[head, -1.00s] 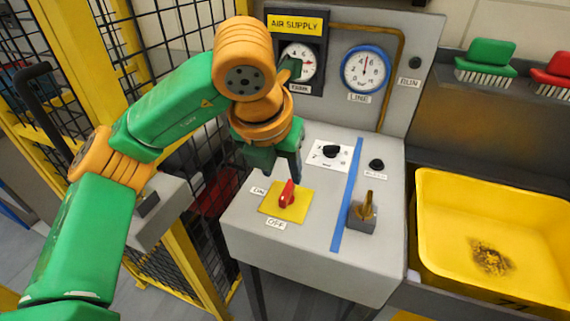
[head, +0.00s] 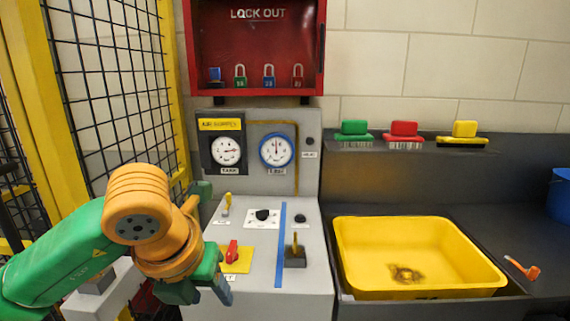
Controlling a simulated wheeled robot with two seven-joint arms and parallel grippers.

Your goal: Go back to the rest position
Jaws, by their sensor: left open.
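My left gripper (head: 205,292) is at the lower left in the head view, at the end of my green and orange arm. It is open and empty, beside the front left edge of the grey air supply console (head: 255,275). It is apart from the red switch (head: 233,251) on its yellow plate, which lies just to its upper right. My right gripper is not in view.
The console carries a tank gauge (head: 227,151), a line gauge (head: 277,150) and a brass lever (head: 295,246). A red lockout cabinet (head: 255,45) hangs above. A yellow basin (head: 380,255) stands right. Brushes (head: 403,133) sit on a shelf. Yellow-framed mesh fencing (head: 178,95) is left.

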